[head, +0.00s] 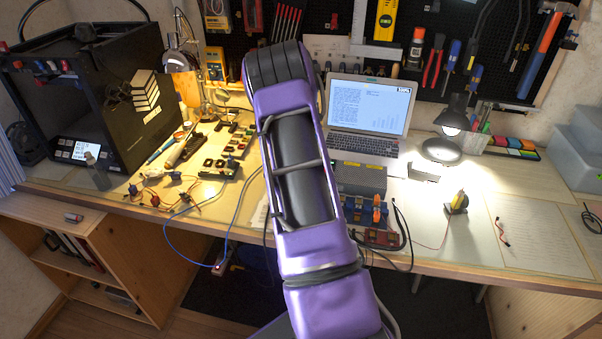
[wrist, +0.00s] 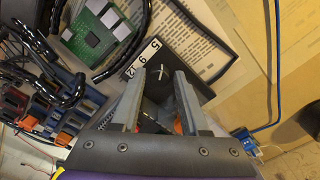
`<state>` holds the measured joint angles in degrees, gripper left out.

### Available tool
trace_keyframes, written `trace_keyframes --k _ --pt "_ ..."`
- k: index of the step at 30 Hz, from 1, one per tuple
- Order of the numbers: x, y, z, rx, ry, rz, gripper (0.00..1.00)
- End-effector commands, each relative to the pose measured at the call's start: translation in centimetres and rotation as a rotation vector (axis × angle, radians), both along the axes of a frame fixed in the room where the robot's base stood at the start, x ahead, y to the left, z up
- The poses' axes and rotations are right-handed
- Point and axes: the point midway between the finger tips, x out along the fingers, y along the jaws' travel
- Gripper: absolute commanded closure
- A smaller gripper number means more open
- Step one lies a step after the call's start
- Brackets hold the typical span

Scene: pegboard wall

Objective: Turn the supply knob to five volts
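The supply is a dark panel (wrist: 192,52) in the wrist view, with a white strip of labels (wrist: 139,58) reading 5, 9 and 12 along its edge. A thin pale mark, perhaps the knob's pointer, shows on the dark face just beyond my fingertips. The knob's outline is too dark to make out, so I cannot tell its setting. My gripper (wrist: 161,76) is open, its two grey fingers apart and directed at the panel. I cannot tell whether they touch it. In the head view my purple arm hides the gripper and the supply.
Blue and orange connector blocks (wrist: 50,108), black cables and a green circuit board (wrist: 100,35) lie left of the fingers. A blue cable (wrist: 277,75) runs at right. On the bench stand a laptop (head: 367,108), a lit lamp (head: 450,125) and a 3D printer (head: 90,95).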

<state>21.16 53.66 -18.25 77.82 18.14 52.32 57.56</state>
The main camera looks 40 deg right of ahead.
Motion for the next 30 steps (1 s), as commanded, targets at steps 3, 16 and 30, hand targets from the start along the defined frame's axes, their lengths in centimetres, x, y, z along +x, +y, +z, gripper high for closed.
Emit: trace_keyframes --k 3,16,30 --pt "0.0 0.0 0.2 0.0 0.0 0.0 0.56" --pt "0.2 -0.1 8.6 -0.002 -0.004 0.001 0.56" --pt "0.3 -0.1 16.9 0.0 -0.001 0.0 0.56"
